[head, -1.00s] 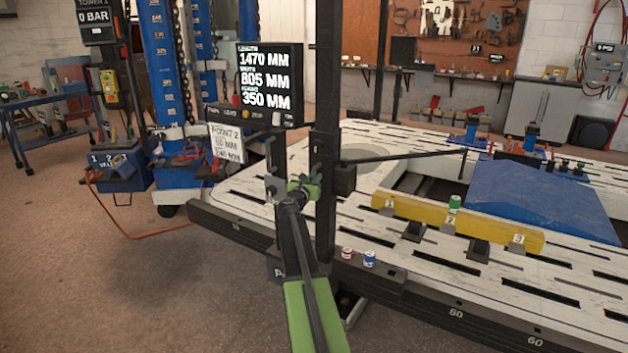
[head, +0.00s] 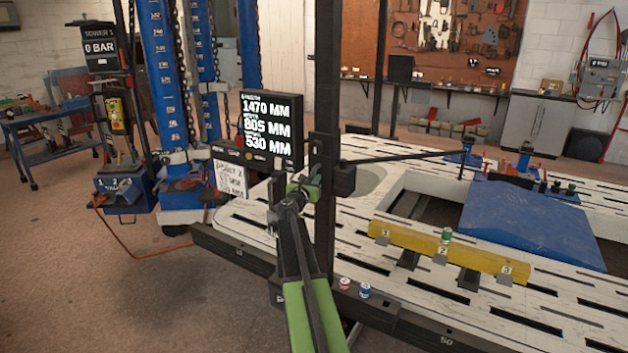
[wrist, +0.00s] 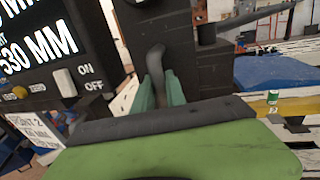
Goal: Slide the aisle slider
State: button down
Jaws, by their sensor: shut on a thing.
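The slider (head: 343,180) is a dark block on a tall black upright post (head: 326,90) at the bench's near edge. A long thin arm reaches right from it over the bench. My gripper (head: 303,188) is at the slider's left side. In the wrist view, my gripper's green jaws (wrist: 160,95) are shut on a dark upright handle (wrist: 155,58). A black readout box (head: 268,130) beside the post reads 1470 mm, 805 mm and 530 mm. It also shows in the wrist view (wrist: 60,80), with an ON/OFF switch.
The slotted white bench (head: 400,290) carries a yellow beam (head: 405,240) with a green can (head: 446,236) and a blue panel (head: 530,222). A red can (head: 344,284) and a blue can (head: 365,290) stand near the post's foot. Bare floor (head: 130,300) is at left.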

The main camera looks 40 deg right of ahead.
jog(key=c, duration=1.4)
grip_release()
jog(key=shift+o, duration=0.2)
jog(key=v, duration=1.7)
jog(key=shift+s+a, duration=0.2)
jog(key=shift+a, duration=0.05)
